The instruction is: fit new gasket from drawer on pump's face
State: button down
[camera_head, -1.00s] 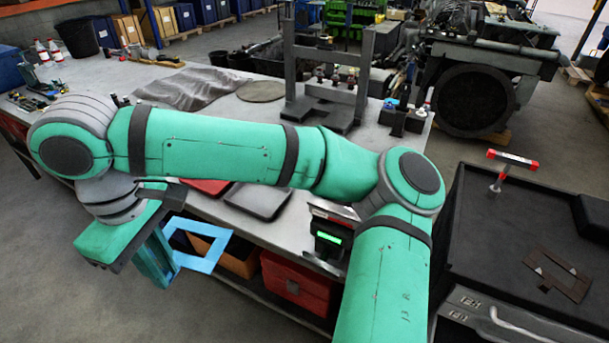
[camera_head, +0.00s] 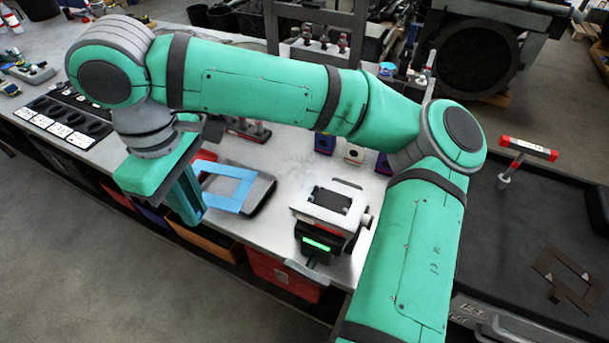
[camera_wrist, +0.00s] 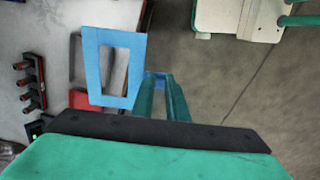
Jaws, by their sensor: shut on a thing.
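The gasket is a flat light-blue rectangular frame (camera_head: 222,205). My gripper (camera_head: 192,208) is shut on one edge of it and holds it out over the bench's front edge, near a dark tray. The wrist view shows the gasket (camera_wrist: 136,65) beyond my green fingertips (camera_wrist: 157,79), its opening clear. To the right on the bench, a grey block with a dark rectangular top face (camera_head: 333,201) stands by a black unit with a lit green display (camera_head: 316,244). It may be the pump; I cannot tell for certain. The gasket is apart from it.
The dark tray (camera_head: 263,193) lies behind the gasket. Orange (camera_head: 197,236) and red (camera_head: 284,276) bins sit under the bench edge. Small blue and white blocks stand behind the grey block. A black cart top (camera_head: 510,225) at right holds a brown frame (camera_head: 566,278) and a red-handled tool (camera_head: 528,149).

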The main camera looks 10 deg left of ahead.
jog(key=w+d+r+m, duration=0.1)
jog(key=w+d, duration=0.1)
jog(key=d, duration=0.8)
jog(key=w+d+r+m, duration=0.1)
jog(key=w+d, duration=0.1)
jog(key=d, duration=0.9)
notch_tip(320, 180, down, 7)
jog(key=shift+w+a+r, duration=0.15)
jog(key=shift+f, duration=0.9)
dwell(0.4)
dwell(0.4)
jog(key=c, duration=1.7)
grip_release()
jog(key=shift+o, duration=0.2)
notch_tip(320, 180, up, 11)
